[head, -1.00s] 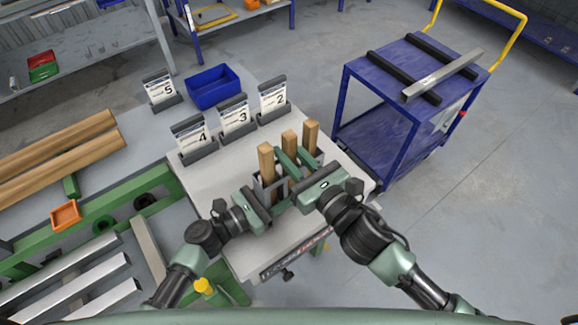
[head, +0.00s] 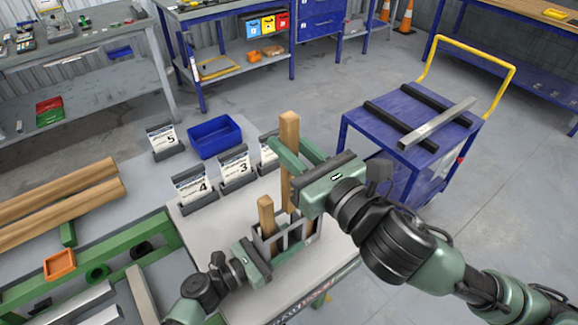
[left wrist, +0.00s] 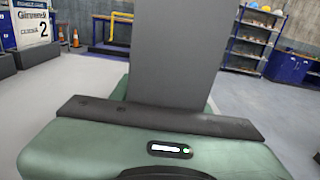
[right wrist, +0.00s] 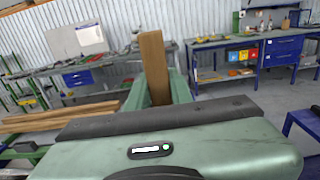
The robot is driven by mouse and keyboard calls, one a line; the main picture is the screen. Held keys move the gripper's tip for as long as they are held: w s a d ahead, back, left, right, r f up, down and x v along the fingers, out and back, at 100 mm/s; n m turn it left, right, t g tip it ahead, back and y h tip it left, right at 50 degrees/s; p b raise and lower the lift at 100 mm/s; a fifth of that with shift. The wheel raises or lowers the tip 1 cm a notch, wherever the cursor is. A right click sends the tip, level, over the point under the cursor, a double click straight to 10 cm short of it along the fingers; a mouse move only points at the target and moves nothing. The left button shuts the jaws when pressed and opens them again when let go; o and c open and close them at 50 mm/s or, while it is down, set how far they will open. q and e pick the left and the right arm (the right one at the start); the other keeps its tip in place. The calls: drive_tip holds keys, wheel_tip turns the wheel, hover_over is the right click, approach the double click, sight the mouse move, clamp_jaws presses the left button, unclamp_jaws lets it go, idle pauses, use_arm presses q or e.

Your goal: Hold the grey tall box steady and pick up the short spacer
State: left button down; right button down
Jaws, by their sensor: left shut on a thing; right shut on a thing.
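The grey tall box (head: 297,238) stands on the light table. My left gripper (head: 280,252) is shut on its near left side; in the left wrist view the box's grey wall (left wrist: 175,50) rises between the fingers. My right gripper (head: 291,160) is shut on a wooden spacer (head: 289,130) and holds it upright above the box; it also shows in the right wrist view (right wrist: 153,65). Another wooden spacer (head: 265,215) stands in the box's left part. The box's right part is partly hidden by my right gripper. I cannot tell the held spacer's full length.
Number cards 4 (head: 193,187), 3 (head: 236,168) and 5 (head: 162,138) stand behind the box, beside a blue bin (head: 214,136). A blue cart (head: 395,135) with bars is at the right. An orange tray (head: 60,264) lies at the left. Open floor lies beyond the table.

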use_arm(q)
drive_tip(key=shift+r, duration=0.1)
use_arm(e)
drive_tip(key=shift+r, duration=0.65)
use_arm(q)
drive_tip(key=c, duration=0.6)
unclamp_jaws()
drive_tip(key=shift+c, duration=0.2)
drive_tip(key=v, duration=1.2)
use_arm(e)
drive_tip(key=shift+s, duration=0.1)
